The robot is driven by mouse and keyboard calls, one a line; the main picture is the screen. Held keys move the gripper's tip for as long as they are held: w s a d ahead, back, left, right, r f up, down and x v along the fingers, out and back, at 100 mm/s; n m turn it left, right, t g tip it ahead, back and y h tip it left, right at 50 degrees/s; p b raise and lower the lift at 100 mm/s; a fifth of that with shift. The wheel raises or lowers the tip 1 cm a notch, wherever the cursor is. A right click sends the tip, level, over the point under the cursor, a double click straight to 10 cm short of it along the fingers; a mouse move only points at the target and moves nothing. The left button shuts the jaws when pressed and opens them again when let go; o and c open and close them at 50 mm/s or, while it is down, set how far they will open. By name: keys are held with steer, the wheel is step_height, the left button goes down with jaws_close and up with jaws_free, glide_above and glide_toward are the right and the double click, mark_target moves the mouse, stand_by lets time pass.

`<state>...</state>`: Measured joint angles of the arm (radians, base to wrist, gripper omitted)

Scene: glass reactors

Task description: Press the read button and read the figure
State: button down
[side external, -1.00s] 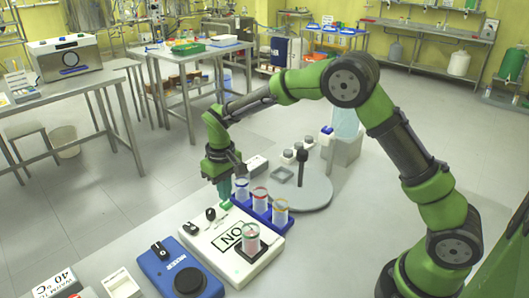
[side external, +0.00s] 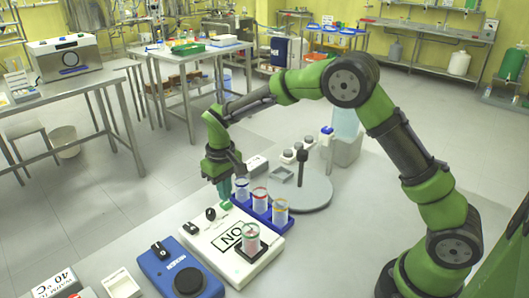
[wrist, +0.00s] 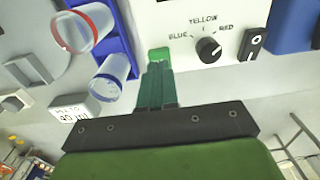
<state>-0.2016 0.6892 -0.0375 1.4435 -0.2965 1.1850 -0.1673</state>
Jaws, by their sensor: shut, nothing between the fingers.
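The white instrument box (side external: 232,243) stands on the bench, with a dial and a rocker switch (wrist: 255,42) on its top. A green button (wrist: 158,54) is at its edge, beside the dial (wrist: 208,50), which is marked BLUE, YELLOW and RED. A framed panel (side external: 228,239) on the box shows large black letters, seen at an angle.
A blue rack (side external: 262,212) with banded glass tubes stands beside the box. A blue mixer (side external: 178,272) is at the front left. A grey round base with a post (side external: 302,190) stands behind the rack.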

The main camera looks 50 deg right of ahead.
steer(key=shift+f, duration=0.1)
steer(key=shift+f, duration=1)
steer(key=shift+r, duration=3.6)
steer(key=shift+f, duration=0.15)
steer(key=s+d+r+m+t, duration=0.1)
steer(key=s+r, duration=0.3)
steer(key=s, duration=0.4)
steer(key=s+d+r+m+t+y, duration=0.1)
steer(key=s+d+r+t, duration=0.1)
steer(key=s, duration=0.7)
steer(key=s+d+r+m+t+y, duration=0.1)
steer(key=s+d+r+m+t, duration=0.1)
steer(key=s+r+t, duration=0.2)
steer(key=s+r, duration=0.3)
steer(key=s, duration=0.1)
steer(key=shift+s+d, duration=0.15)
steer(key=shift+d, duration=0.05)
